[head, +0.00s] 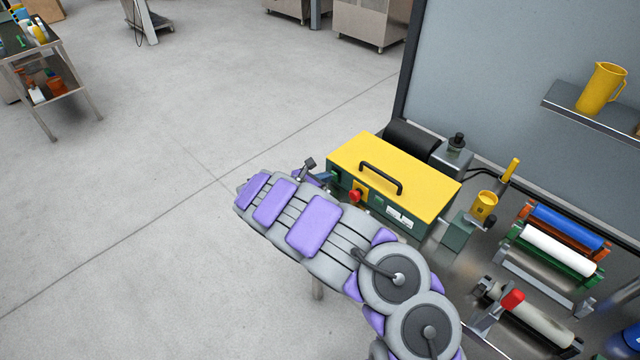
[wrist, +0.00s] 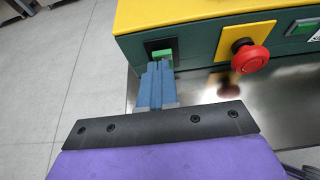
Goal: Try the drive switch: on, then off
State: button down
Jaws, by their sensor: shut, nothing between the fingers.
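The drive unit is a dark green box with a yellow lid (head: 385,170); its lid also shows in the wrist view (wrist: 185,12). On its front face, at the left end, a green switch (wrist: 165,54) sits in a black plate, which I take to be the drive switch. My gripper (wrist: 159,66) is shut and empty, its blue fingertips right in front of the switch and covering part of it. I cannot tell whether they touch, nor which way the switch is set. In the head view my gripper (head: 327,177) is at the box's left front corner.
A red mushroom button (wrist: 250,58) on a yellow plate juts out just right of my gripper. A black handle (head: 381,177) stands on the lid. Rollers (head: 557,250) and a yellow cup (head: 484,205) are to the right.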

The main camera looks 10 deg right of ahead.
jog(key=shift+d, duration=0.25)
jog(key=shift+r, duration=0.1)
jog(key=shift+w+d+r+y+p, duration=0.15)
jog(key=shift+d+r+y+p, duration=0.25)
jog(key=shift+p, duration=0.8)
jog(key=shift+a+f+g, duration=0.1)
jog(key=shift+f+g, duration=0.1)
jog(key=shift+g, duration=0.1)
jog(key=shift+r, duration=0.15)
jog(key=shift+r+p, duration=0.5)
jog(key=shift+r, duration=0.2)
